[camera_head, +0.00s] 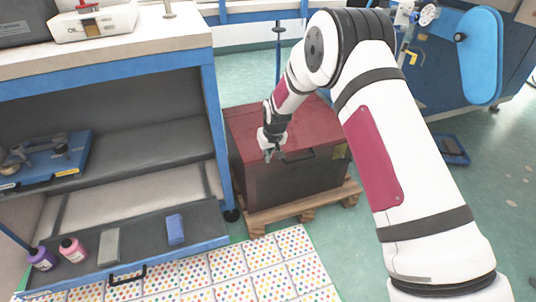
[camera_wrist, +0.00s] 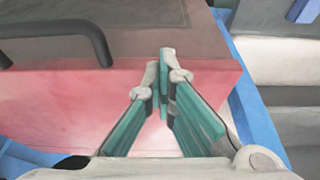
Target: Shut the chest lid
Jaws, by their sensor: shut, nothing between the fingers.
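The chest (camera_head: 290,185) has a dark front, a dark handle (camera_head: 298,157) and a red lid (camera_head: 244,123). The lid looks flat on the chest, with no clear gap visible at its front edge. My gripper (camera_head: 268,154) is at the lid's front edge, left of the handle. In the wrist view my gripper's fingers (camera_wrist: 164,62) are together and empty, in front of the red lid (camera_wrist: 60,105), with the handle (camera_wrist: 95,38) at upper left. I cannot tell whether the fingertips touch the lid. My arm hides part of the lid's right side.
The chest stands on a wooden pallet (camera_head: 257,221). A blue-framed workbench (camera_head: 213,120) is close on its left, with an open drawer (camera_head: 150,240) holding bottles and a blue block. A blue machine (camera_head: 482,55) stands at the back right. Floor right of the pallet is mostly clear.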

